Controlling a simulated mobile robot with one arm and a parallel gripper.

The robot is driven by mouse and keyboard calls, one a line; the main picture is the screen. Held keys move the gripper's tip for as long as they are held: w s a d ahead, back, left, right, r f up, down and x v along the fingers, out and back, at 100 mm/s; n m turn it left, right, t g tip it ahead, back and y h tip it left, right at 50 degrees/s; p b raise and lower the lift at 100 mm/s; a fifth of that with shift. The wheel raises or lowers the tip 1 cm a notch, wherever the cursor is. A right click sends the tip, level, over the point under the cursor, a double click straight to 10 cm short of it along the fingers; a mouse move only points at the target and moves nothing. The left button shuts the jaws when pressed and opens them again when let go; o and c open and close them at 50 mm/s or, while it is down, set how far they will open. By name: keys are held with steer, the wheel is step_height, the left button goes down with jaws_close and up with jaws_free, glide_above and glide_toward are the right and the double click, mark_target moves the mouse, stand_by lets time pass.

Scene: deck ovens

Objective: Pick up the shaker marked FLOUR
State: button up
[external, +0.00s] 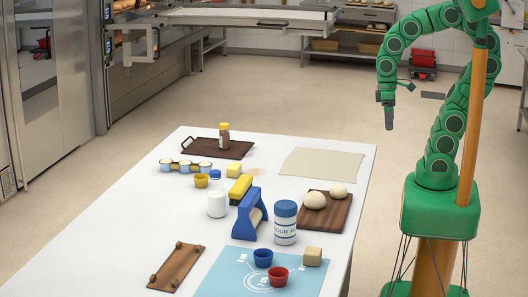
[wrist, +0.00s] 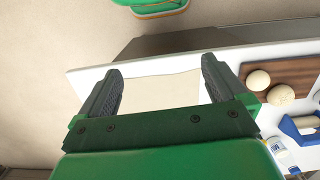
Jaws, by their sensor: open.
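The shaker marked FLOUR (external: 285,224) stands upright on the white table, a white body with a blue lid and dark lettering. It is right of a blue holder and next to a wooden board with dough balls. My gripper (external: 389,118) hangs in the air beyond the table's right edge, well apart from the shaker. In the wrist view my gripper (wrist: 160,85) shows two dark ridged fingers wide apart with nothing between them; a pale sheet lies below. In the wrist view a white and blue item is partly in view at lower right; I cannot tell if it is the shaker.
A white bottle (external: 217,204) stands to the left. The pale sheet (external: 322,163) is bare.

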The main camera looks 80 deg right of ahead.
steer(key=w+a+r+n+t+y, duration=0.1)
steer(key=w+a+r+t, duration=0.15)
steer(key=w+a, duration=0.45)
steer(key=w+a+r+n+t, duration=0.15)
steer(key=w+a+r, duration=0.25)
steer(key=w+a, duration=0.4)
steer(key=w+a+r+n+t+y, duration=0.1)
steer(key=w+a+r+n, duration=0.1)
steer(key=w+a+r, duration=0.35)
glide_toward(291, 203)
steer(key=x, duration=0.6)
steer(key=shift+w+a+f, duration=0.15)
steer(key=shift+f, duration=0.15)
steer(key=shift+a+f, duration=0.15)
steer(key=shift+f, duration=0.2)
steer(key=shift+w+x, duration=0.2)
steer(key=shift+x, duration=1.6)
steer(key=shift+w+x, duration=0.2)
steer(key=shift+x, duration=1.55)
steer(key=shift+a+r, duration=0.1)
steer(key=shift+r, duration=0.05)
steer(key=c, duration=1.2)
steer(key=shift+r, duration=0.1)
